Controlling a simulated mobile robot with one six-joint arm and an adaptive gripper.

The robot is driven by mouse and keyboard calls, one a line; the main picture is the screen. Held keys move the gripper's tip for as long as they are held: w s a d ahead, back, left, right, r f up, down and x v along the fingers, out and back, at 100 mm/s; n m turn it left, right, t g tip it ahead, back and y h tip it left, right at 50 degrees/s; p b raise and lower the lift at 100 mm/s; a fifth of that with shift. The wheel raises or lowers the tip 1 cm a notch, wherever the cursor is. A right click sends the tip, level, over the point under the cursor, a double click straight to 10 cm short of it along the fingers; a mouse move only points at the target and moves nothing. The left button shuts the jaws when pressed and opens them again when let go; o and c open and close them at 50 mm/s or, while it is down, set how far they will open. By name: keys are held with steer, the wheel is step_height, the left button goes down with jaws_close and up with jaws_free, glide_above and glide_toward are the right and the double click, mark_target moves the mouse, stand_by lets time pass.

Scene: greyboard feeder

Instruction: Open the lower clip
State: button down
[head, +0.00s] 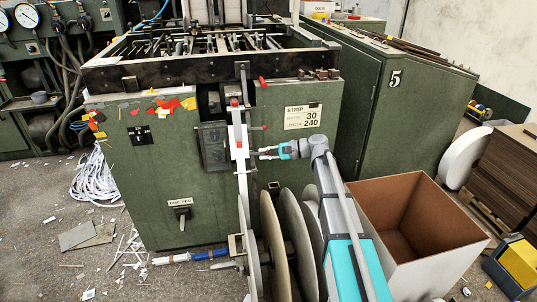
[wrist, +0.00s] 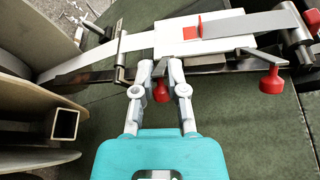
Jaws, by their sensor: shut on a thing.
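The lower clip shows in the wrist view as a red knob (wrist: 160,91) beside the white plate (wrist: 225,42). My gripper (wrist: 160,68) has its two fingers on either side of this clip, closed on it. In the head view, my gripper (head: 264,153) reaches from the right to the white plate (head: 239,140) on the machine front; the lower clip is too small to make out there. The upper clip, with a red knob (wrist: 272,80), sticks out to the right in the wrist view, apart from my fingers. It also shows in the head view (head: 265,127).
The green machine (head: 150,185) stands behind the plate. Large reel discs (head: 272,235) stand below my gripper, and an open cardboard box (head: 440,245) is at right. In the wrist view, a disc and a square tube end (wrist: 65,124) lie close at left.

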steer(key=shift+w+d+f+n+g+y+b, duration=0.15)
steer(key=shift+w+n+g+b, duration=0.3)
steer(key=shift+g, duration=0.25)
steer(key=shift+w+d+f+n+g+y+b, duration=0.1)
steer(key=shift+w+n+g+y+b, duration=0.15)
steer(key=shift+n+g+b, duration=0.4)
steer(key=shift+w+d+f+n+g+y+b, duration=0.15)
steer(key=shift+w+n+g+b, duration=0.3)
steer(key=shift+g, duration=0.3)
steer(key=shift+s+r, duration=0.1)
steer(key=c, duration=0.6)
jaws_free()
steer(key=shift+s, duration=0.1)
steer(key=shift+s, duration=0.1)
steer(key=shift+s, duration=0.1)
